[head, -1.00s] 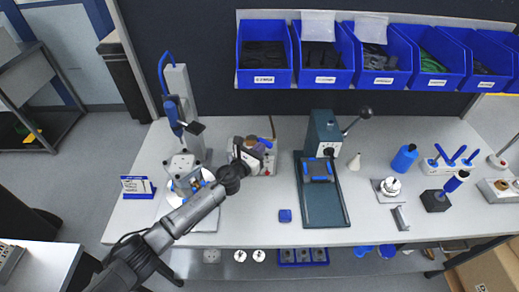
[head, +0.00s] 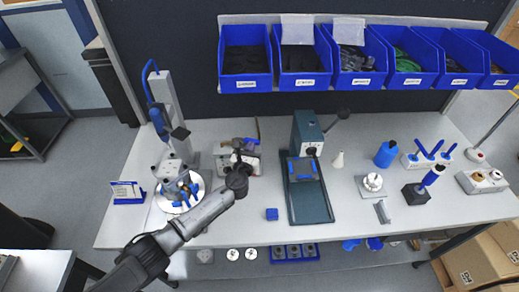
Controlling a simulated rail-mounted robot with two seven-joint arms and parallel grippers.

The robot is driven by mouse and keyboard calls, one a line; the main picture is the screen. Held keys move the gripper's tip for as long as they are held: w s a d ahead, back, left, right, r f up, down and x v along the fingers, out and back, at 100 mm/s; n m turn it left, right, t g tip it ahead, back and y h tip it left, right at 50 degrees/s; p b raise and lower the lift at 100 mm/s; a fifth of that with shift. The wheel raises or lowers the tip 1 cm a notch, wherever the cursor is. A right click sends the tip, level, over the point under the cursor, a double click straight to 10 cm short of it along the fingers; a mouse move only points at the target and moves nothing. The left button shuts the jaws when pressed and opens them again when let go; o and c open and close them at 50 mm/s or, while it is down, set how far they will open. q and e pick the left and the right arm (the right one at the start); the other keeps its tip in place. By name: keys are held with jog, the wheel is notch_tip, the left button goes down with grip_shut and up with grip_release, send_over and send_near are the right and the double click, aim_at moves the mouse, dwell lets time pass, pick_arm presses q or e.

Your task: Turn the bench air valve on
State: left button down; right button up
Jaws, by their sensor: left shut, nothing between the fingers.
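A small pale block with a blue part on top (head: 253,141) stands at the back of the bench, left of the green press; it may be the air valve, but my gripper hides much of it. My left gripper (head: 243,158) is over this block, pointing toward the back of the bench. Its fingers are shut with nothing between them. I cannot tell whether they touch the block, or how the blue part is turned. My right gripper is not in view.
A green press (head: 309,190) stands just right of the block. A grey column fixture (head: 173,115) and a round white plate (head: 190,205) stand to the left. Blue bins (head: 245,85) hang above the back.

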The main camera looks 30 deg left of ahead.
pick_arm(q)
jog(key=w+n+y, duration=0.1)
jog(key=w+n+g+y, duration=0.1)
jog(key=y, duration=0.1)
jog(key=shift+b, duration=0.35)
jog(key=shift+w, duration=0.1)
dwell(0.5)
jog(key=shift+d+r, duration=0.15)
jog(key=d+p+v, duration=0.1)
jog(key=p+v, duration=0.2)
jog(key=v, duration=1.1)
jog(key=shift+w+d, duration=0.2)
jog(key=shift+w, duration=0.15)
